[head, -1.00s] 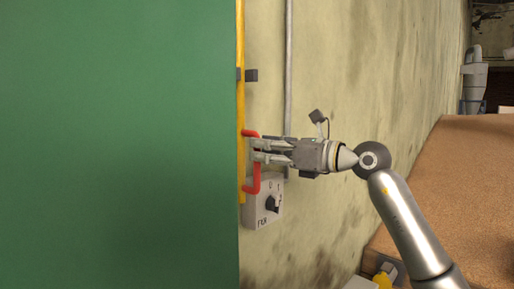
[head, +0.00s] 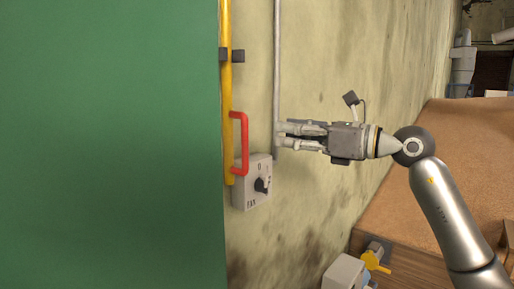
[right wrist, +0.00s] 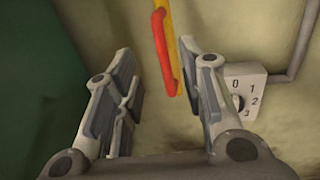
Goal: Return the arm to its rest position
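My right gripper (head: 281,134) is in the middle of the head view, pointing left, clear of the red handle (head: 244,143). The red handle is fixed to a yellow bar (head: 227,100) along the edge of a green panel (head: 110,145). In the right wrist view the two fingers (right wrist: 160,80) stand wide apart with nothing between them. The red handle also shows there (right wrist: 164,55), beyond the fingertips. My left gripper is not in view.
A grey switch box (head: 250,188) with a dark knob is on the stained wall, below the gripper. A grey pipe (head: 277,60) runs up the wall. A yellow tap-like part (head: 374,261) is at the bottom.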

